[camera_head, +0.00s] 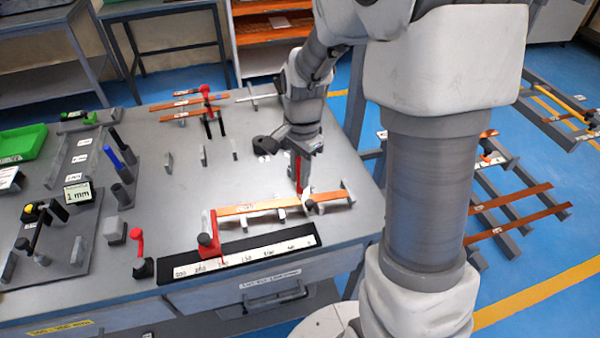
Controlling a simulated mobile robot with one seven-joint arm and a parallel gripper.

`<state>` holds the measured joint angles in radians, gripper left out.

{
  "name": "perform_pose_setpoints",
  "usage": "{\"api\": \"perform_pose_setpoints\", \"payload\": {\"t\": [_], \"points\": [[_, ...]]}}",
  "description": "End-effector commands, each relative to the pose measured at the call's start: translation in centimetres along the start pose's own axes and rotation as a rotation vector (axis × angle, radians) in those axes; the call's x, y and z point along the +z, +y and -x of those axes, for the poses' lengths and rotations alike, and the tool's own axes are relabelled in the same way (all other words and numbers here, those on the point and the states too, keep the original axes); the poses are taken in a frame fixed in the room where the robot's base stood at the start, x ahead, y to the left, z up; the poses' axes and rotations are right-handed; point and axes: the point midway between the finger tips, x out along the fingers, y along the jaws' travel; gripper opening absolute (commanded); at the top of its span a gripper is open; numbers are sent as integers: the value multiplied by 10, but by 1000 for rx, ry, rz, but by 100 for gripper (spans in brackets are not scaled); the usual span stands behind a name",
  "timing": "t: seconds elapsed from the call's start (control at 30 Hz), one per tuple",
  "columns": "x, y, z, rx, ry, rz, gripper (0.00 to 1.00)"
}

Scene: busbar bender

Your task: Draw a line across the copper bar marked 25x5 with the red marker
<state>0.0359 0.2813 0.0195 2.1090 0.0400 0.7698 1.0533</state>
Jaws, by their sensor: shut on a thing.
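A copper bar (265,205) lies across grey supports near the front of the bench. A small label shows on its left part, too small to read surely. A red-handled stop (209,236) stands by its left end, behind a white measuring scale (238,259). My gripper (302,190) points down over the right part of the bar, shut on the red marker (298,172). The marker is upright. Its tip is at or just above the bar; I cannot tell whether it touches.
Blue and black pens (112,157) stand in a holder at left, near a display reading 1 mm (78,193). More copper bars (190,114) with a red clamp lie at the back. A green bin (22,143) sits far left.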

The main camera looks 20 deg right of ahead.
Motion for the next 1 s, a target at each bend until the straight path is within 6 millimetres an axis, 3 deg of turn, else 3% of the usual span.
{"api": "perform_pose_setpoints", "payload": {"t": [1.0], "points": [[0, 0, -10, 0, 0, 0, 0]]}}
